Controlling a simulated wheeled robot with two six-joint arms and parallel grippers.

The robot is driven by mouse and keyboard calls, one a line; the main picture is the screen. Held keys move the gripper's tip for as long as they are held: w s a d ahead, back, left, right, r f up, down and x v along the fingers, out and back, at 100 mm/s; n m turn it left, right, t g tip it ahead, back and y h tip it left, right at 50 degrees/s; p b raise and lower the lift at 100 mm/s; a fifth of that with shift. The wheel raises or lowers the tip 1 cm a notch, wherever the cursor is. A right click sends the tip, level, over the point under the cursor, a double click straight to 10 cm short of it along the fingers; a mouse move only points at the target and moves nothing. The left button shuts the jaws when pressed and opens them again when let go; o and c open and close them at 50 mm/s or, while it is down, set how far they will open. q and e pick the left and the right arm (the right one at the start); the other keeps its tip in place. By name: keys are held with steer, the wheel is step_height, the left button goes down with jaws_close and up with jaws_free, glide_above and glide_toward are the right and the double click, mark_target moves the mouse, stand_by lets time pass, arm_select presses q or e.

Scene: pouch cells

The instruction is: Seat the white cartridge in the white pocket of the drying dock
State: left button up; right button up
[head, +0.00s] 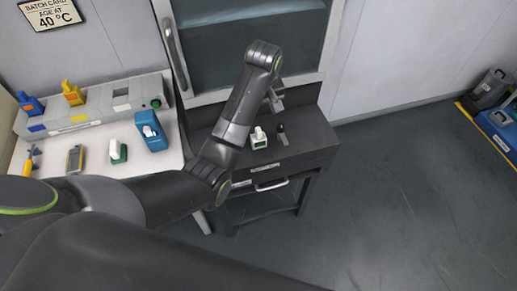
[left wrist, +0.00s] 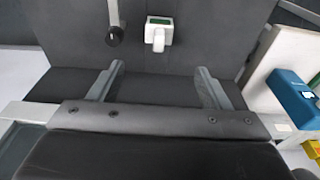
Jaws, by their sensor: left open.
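The white cartridge (head: 260,142) stands on the dark cabinet top, with a green patch on it. It also shows in the left wrist view (left wrist: 158,37), beyond the fingertips and roughly between their lines. My left gripper (head: 275,100) is open and empty above the back of the cabinet top; its two spread fingers show in the left wrist view (left wrist: 160,70). The grey drying dock (head: 97,127) sits at the back of the white table at left. Its white-marked pocket (head: 122,107) looks empty. My right gripper is not in view.
A black-handled tool (head: 282,133) lies right of the cartridge. Blue (head: 30,105) and yellow (head: 73,93) cartridges stand in the dock. A blue holder (head: 151,131), a green-and-white item (head: 117,152) and a grey device (head: 75,159) are on the white table (head: 150,166).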

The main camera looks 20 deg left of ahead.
mark_target(258, 130)
arm_select(q)
steer(key=f, duration=0.3)
steer(key=f+p, duration=0.1)
steer(key=f, duration=0.2)
steer(key=w+f, duration=0.1)
steer(key=f, duration=0.2)
steer(key=shift+w+a+f, duration=0.1)
steer(key=shift+a+f, duration=0.15)
steer(key=shift+a, duration=0.15)
steer(key=shift+f+p, duration=0.4)
steer(key=shift+f, duration=0.05)
steer(key=shift+w+a+f, duration=0.1)
steer(key=shift+w+f, duration=0.05)
steer(key=shift+f, duration=0.95)
steer(key=shift+w+f, duration=0.15)
steer(key=shift+f, duration=0.9)
jaws_close()
